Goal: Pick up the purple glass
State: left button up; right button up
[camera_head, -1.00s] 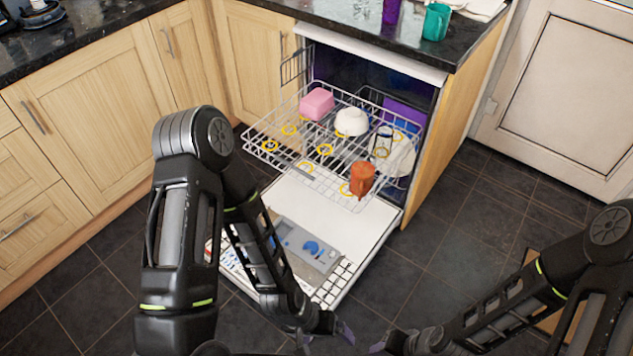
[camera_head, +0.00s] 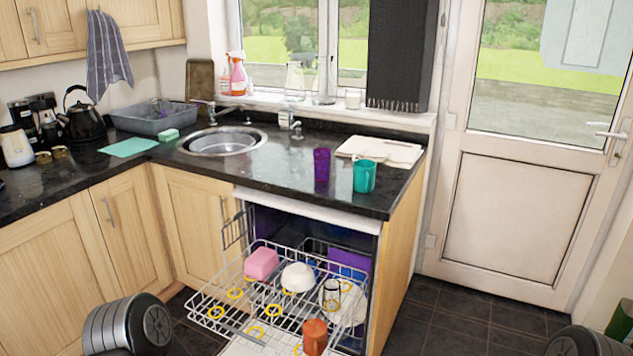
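The purple glass (camera_head: 321,165) stands upright on the black granite counter (camera_head: 270,181), above the dishwasher. A teal mug (camera_head: 364,176) stands just to its right, with a small gap between them. Both of my grippers are out of view. Only a rounded joint of my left arm shows at the bottom left and a bit of my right arm at the bottom right.
The dishwasher below is open, its rack (camera_head: 220,297) pulled out with a pink container (camera_head: 261,263), a white bowl (camera_head: 298,277) and an orange cup (camera_head: 315,337). White boards (camera_head: 395,152) lie behind the mug. A sink (camera_head: 222,141) is to the left.

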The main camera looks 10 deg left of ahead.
aim_at(322, 156)
jog(key=i+l+z, duration=0.15)
jog(key=l, duration=0.35)
jog(key=i+l+z, duration=0.2)
jog(key=i+l, duration=0.2)
jog(key=i+l+z, duration=0.15)
jog(key=i+l, duration=0.15)
jog(key=l, duration=0.25)
